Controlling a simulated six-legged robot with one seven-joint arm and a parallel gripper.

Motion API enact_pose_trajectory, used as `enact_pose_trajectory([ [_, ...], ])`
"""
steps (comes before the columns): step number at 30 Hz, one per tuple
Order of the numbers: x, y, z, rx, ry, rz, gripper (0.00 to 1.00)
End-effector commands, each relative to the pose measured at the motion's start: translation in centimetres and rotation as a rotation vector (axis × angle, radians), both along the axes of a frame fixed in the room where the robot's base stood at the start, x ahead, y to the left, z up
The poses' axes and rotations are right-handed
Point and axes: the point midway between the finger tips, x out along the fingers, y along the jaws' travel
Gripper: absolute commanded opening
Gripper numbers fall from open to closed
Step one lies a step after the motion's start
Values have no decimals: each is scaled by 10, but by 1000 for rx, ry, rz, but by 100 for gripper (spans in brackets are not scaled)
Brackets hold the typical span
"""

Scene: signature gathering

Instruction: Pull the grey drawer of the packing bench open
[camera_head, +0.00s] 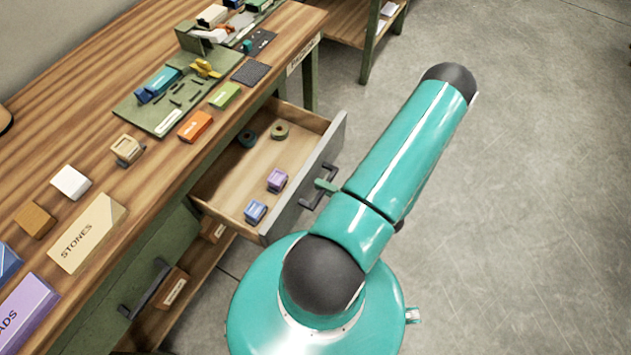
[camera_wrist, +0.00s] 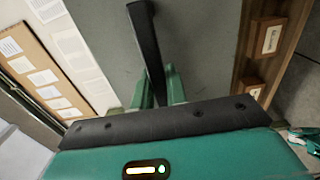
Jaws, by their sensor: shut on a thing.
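The grey drawer (camera_head: 316,165) of the packing bench stands pulled out in the head view. Its inside (camera_head: 232,180) shows two small rolls, a purple box and a blue box. A dark bar handle (camera_head: 318,187) is on its grey front. My gripper (camera_head: 326,186) is at this handle, with its green fingers shut on it. In the wrist view the grey front fills the upper middle, and the dark handle (camera_wrist: 146,45) runs down to the fingers of my gripper (camera_wrist: 158,88). The fingertips are partly hidden there.
The wooden bench top (camera_head: 100,145) holds several small boxes and a green mat (camera_head: 130,108). A green drawer with a dark handle (camera_head: 150,290) is at the lower left. Grey floor (camera_head: 530,200) to the right is clear. Another bench (camera_head: 345,22) stands at the back.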

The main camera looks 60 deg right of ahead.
Motion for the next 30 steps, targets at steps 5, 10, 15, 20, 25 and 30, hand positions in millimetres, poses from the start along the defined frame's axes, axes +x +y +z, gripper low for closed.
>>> enact_pose_trajectory([
  [5,-1,7,-1,12,-1,15,0],
  [10,-1,8,-1,13,0,15,0],
  [15,-1,6,-1,10,0,12,36],
  [20,-1,4,0,7,0,10,36],
  [25,-5,3,-1,5,0,7,36],
  [30,-27,2,-1,4,1,5,36],
])
